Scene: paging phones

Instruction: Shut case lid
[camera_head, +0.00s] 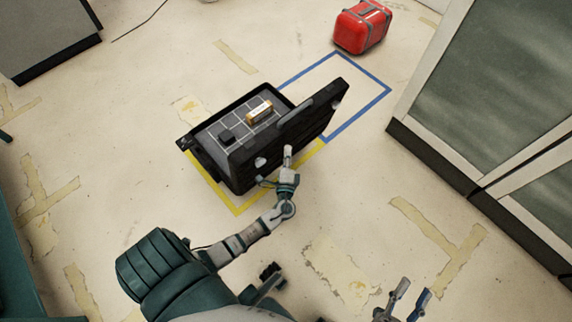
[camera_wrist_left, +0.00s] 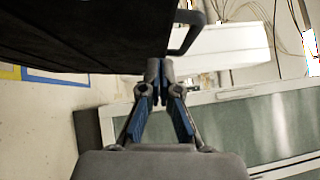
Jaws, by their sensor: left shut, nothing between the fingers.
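The black case (camera_head: 209,165) stands on the floor on a yellow and blue taped outline. Its lid (camera_head: 305,130) is raised, standing steeply along the near right side. My left gripper (camera_head: 288,152) is shut and empty at the outer face of the lid. In the left wrist view, the shut fingers (camera_wrist_left: 158,68) are at the edge of a large dark panel (camera_wrist_left: 90,30) with a handle; contact is unclear. My right gripper (camera_head: 408,300) is at the bottom right, fingers apart.
A red case (camera_head: 362,27) stands on the floor at the back. A cabinet with grey-green panels (camera_head: 490,80) is on the right. A grey cabinet (camera_head: 45,35) is at the upper left. Open floor surrounds the black case, with worn tape patches (camera_head: 340,270).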

